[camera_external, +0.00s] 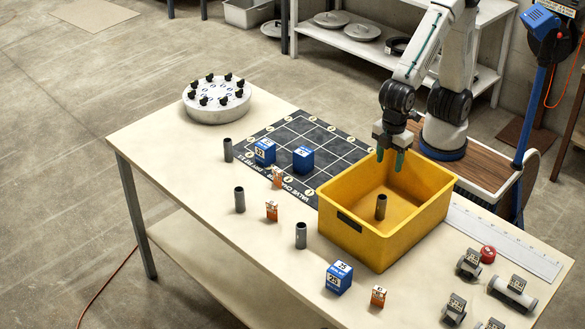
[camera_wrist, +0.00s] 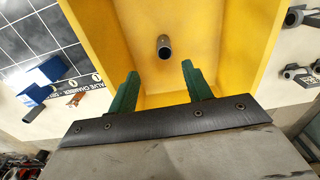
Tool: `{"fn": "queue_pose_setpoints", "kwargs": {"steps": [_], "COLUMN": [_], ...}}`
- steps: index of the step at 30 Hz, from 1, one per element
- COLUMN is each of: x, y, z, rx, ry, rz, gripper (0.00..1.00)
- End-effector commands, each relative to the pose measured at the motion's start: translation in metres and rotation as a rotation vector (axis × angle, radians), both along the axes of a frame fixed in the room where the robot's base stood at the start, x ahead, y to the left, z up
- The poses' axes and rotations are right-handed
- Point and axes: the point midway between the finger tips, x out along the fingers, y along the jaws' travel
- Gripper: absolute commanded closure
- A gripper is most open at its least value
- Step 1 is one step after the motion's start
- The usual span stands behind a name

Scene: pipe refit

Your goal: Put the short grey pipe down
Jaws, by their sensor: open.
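A short grey pipe (camera_external: 381,207) stands upright inside the yellow bin (camera_external: 345,235), apart from its walls. In the wrist view the pipe (camera_wrist: 164,47) shows its open round end, just beyond the fingertips. My gripper (camera_external: 390,158) is above the bin, with its two green fingers spread and nothing between them. In the wrist view the gripper (camera_wrist: 160,72) is open and empty over the bin. The lower end of the pipe is partly hidden by the bin's front wall or too small to judge.
Three more grey pipes, such as one near the front edge (camera_external: 301,235), stand left of the bin. Blue boxes (camera_external: 339,277) and orange tags (camera_external: 272,211) are among them. Valve fittings (camera_external: 513,290) and a ruler (camera_external: 505,244) lie right. A white round holder (camera_external: 216,98) stands back left.

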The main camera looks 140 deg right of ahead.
Motion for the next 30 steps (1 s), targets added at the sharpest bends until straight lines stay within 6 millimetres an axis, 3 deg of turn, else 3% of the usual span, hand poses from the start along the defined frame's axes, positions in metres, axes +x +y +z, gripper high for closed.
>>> {"fn": "queue_pose_setpoints", "kwargs": {"steps": [6,10,15,21,30], "x": [-0.079,-0.132,-0.188,-0.219,-0.222], "y": [-0.02,-0.029,-0.036,-0.039,-0.039], "z": [0.054,0.072,0.08,0.079,0.078], "rx": [0.002,0.001,-0.001,-0.003,-0.003], "ry": [-0.049,-0.072,-0.094,-0.106,-0.105], "rz": [-0.003,-0.003,-0.002,-0.002,-0.001], "gripper": [0.5,0.5,0.5,0.5,0.48]}}
